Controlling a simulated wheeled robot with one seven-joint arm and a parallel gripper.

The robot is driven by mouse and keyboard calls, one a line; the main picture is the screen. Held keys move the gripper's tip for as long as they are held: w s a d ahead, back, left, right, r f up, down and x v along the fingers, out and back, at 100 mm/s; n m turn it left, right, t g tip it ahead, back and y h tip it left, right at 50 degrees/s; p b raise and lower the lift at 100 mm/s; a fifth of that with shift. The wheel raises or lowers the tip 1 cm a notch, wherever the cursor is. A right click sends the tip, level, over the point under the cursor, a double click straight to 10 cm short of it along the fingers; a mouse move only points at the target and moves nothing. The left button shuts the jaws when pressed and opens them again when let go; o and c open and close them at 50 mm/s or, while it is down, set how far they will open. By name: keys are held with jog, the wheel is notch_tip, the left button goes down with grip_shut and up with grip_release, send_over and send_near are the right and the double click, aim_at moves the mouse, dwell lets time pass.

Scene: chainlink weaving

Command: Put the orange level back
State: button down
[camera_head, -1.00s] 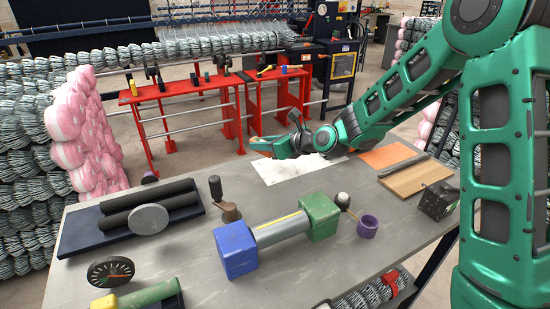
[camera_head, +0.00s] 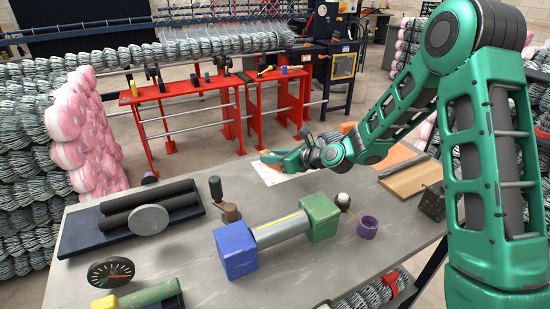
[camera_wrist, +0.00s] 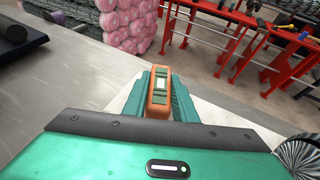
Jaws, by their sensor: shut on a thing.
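The orange level (camera_wrist: 159,92), with a green and pale window along its top, sits between my fingers in the wrist view. My gripper (camera_wrist: 159,98) is shut on it, and the level lies in line with the fingers. In the head view my gripper (camera_head: 272,157) points left over the far edge of the table, above a white sheet (camera_head: 268,175). The level cannot be made out clearly there. A small orange patch (camera_head: 347,127) shows behind my arm; I cannot tell what it is.
An orange mat (camera_head: 395,158) and a brown board (camera_head: 408,181) lie right of the sheet. A blue-and-green ended roller (camera_head: 280,231), a purple cup (camera_head: 367,227), a dark tray with rods (camera_head: 88,235) and a gauge (camera_head: 110,271) occupy the grey table. Red racks (camera_head: 205,92) stand beyond.

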jog(key=c, duration=1.5)
grip_release()
jog(key=shift+o, duration=0.2)
jog(key=v, duration=1.2)
